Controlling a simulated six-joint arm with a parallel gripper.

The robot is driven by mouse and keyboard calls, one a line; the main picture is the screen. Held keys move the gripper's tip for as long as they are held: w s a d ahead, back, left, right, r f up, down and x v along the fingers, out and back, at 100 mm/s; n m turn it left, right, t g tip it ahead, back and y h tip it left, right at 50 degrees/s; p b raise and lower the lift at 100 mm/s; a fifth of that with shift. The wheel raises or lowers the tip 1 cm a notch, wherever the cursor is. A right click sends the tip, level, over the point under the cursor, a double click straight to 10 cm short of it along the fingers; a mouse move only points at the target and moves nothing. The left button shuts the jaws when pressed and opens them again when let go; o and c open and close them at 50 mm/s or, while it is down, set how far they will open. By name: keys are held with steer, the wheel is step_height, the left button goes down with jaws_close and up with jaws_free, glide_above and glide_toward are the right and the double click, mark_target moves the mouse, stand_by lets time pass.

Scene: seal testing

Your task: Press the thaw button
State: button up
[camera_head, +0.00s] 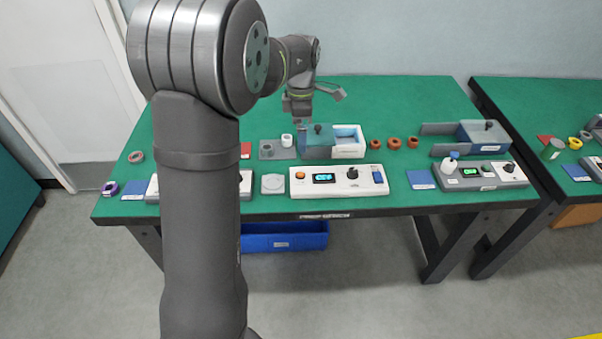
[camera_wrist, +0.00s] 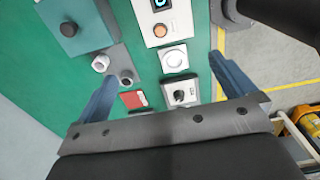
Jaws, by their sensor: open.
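A white control panel (camera_head: 338,188) lies at the middle front of the green table. It has an orange button (camera_head: 300,174) at its left end, a lit display (camera_head: 324,178), a black knob (camera_head: 352,173) and a blue button (camera_head: 378,177) at its right end. I cannot read which one is marked thaw. The wrist view shows the panel's orange end (camera_wrist: 166,38) and its orange button (camera_wrist: 160,30). My gripper (camera_head: 302,118) is above the table, behind the panel. In the wrist view, my gripper (camera_wrist: 168,85) is open with nothing between its blue fingers.
A blue-grey box with a white tray (camera_head: 349,153) stands behind the panel. Orange rings (camera_head: 394,143) lie right of it. A round white plate (camera_head: 273,184) sits left of the panel. Another device (camera_head: 487,184) stands at the right. My arm hides part of the left side.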

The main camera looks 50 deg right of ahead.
step_height(320, 180, up, 2)
steer(key=shift+r, duration=0.2)
steer(key=shift+c, duration=0.2)
